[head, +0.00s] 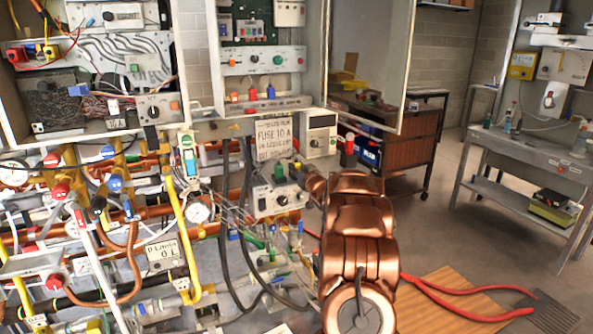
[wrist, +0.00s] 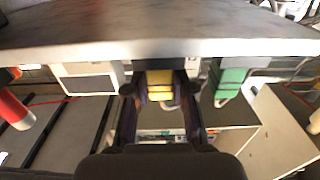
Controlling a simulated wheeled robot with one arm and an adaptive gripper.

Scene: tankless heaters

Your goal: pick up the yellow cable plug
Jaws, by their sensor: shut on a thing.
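The yellow cable plug (wrist: 160,80) shows in the wrist view, just under the front edge of a pale panel. The two dark fingers of my gripper (wrist: 159,90) stand on its left and right sides and are shut on it. The plug's upper end meets a dark part at the panel edge; I cannot tell whether it is still seated there. In the head view my copper-coloured arm reaches toward the heater wall and hides the fingertips; I cannot make out the plug there.
A green plug-like part (wrist: 231,82) is close on the right, and a white block (wrist: 90,77) on the left. The pale panel (wrist: 160,30) spans above. In the head view, pipes and hoses (head: 130,235) crowd the left, and a workbench (head: 530,160) stands right.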

